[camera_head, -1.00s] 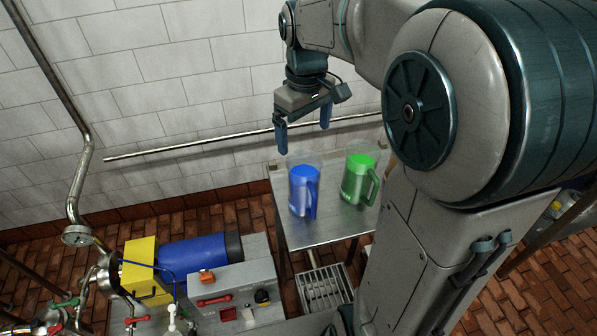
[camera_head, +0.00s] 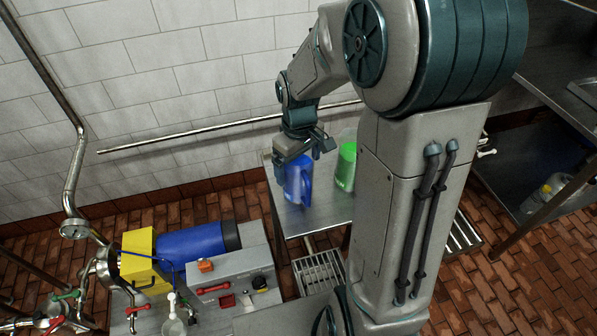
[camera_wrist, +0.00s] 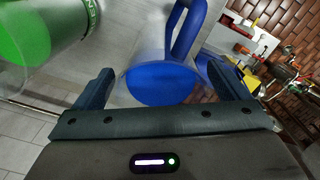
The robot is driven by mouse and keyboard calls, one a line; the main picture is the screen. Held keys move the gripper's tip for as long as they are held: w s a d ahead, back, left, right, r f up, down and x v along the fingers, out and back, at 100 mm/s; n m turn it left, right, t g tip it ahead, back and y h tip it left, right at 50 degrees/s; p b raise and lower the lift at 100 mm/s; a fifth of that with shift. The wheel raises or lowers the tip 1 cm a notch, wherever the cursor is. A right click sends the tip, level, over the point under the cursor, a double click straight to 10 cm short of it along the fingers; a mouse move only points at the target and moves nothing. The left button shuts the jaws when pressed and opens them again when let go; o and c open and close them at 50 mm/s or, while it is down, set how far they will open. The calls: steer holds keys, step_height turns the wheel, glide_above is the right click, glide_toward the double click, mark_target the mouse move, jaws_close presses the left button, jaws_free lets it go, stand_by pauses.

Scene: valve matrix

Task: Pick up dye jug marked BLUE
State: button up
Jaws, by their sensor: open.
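The small metal table (camera_head: 318,217) stands by the tiled wall, under a horizontal pipe (camera_head: 220,133). A pump unit with a blue motor (camera_head: 195,241) and a yellow box (camera_head: 139,255) is at the lower left. A metal shelf (camera_head: 550,60) is at the right.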

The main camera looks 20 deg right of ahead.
steer(key=c, duration=1.4)
steer(key=shift+c, duration=0.2)
steer(key=shift+r, duration=0.15)
